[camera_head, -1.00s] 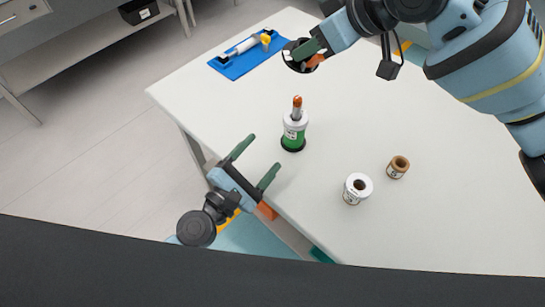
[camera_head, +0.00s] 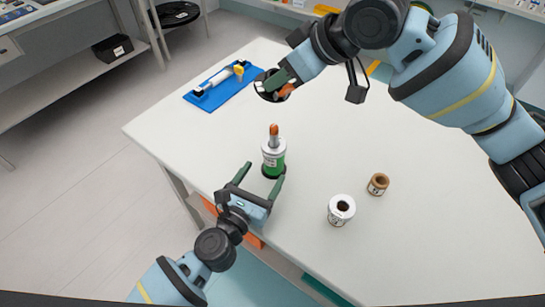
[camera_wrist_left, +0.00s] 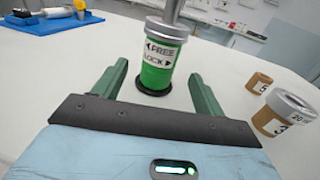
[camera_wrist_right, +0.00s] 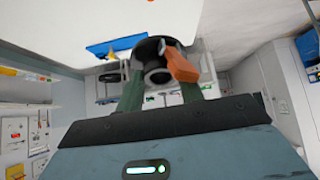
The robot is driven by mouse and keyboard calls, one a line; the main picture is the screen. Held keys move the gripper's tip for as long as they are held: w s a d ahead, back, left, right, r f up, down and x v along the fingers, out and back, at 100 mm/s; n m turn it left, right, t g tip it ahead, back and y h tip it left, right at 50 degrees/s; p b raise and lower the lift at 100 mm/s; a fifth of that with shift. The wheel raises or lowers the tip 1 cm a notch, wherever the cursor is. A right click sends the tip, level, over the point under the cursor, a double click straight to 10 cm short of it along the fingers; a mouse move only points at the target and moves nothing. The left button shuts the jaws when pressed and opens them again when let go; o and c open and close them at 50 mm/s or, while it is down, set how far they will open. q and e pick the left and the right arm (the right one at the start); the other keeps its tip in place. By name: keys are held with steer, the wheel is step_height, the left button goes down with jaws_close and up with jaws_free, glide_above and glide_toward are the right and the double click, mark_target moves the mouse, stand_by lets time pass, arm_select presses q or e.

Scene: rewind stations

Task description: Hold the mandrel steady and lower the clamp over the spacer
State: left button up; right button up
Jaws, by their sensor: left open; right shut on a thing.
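The mandrel (camera_head: 273,158) stands upright on the table, with a green body, a pale collar and a post with an orange-brown tip. The left wrist view shows its green body (camera_wrist_left: 156,76) marked FREE and LOCK. My left gripper (camera_head: 262,175) is open at the mandrel's near side, fingers pointing to either side of the green body, not closed on it. My right gripper (camera_wrist_right: 155,85) is shut on the clamp (camera_wrist_right: 157,68), a black ring with an orange lever, held above the table beyond the mandrel. I cannot tell whether the pale collar is the spacer.
A white-topped roll (camera_head: 341,209) and a smaller brown roll (camera_head: 378,184) stand right of the mandrel; the left wrist view shows numbers on them. A blue mat (camera_head: 214,92) with a white-and-yellow tool lies at the far left. The table (camera_head: 330,135) between is clear.

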arm_select(q)
steer(key=x, duration=0.8)
steer(key=shift+w+d, duration=0.15)
steer(key=shift+w, duration=0.2)
steer(key=shift+c, duration=0.3)
steer(key=c, duration=1.1)
steer(key=shift+c, duration=0.2)
arm_select(e)
steer(key=shift+s+a+f+m+t+h, duration=0.15)
steer(key=shift+a+f+m+h, duration=0.15)
steer(key=shift+m+h, duration=0.3)
steer(key=shift+w+a+f+m+t+h, duration=0.15)
steer(key=shift+a+m+h, duration=0.2)
steer(key=shift+m+h, duration=0.25)
steer(key=m, duration=0.1)
steer(key=m+h, duration=0.1)
steer(key=m, duration=0.1)
steer(key=shift+s+a+f+h, duration=0.1)
steer(key=shift+a+f+h, duration=0.15)
steer(key=shift+h, duration=0.05)
steer(key=shift+m+h, duration=0.9)
steer(key=shift+m, duration=0.3)
steer(key=shift+d+m+g+h, duration=0.1)
steer(key=shift+m+g+h, duration=0.4)
steer(key=shift+m, duration=0.9)
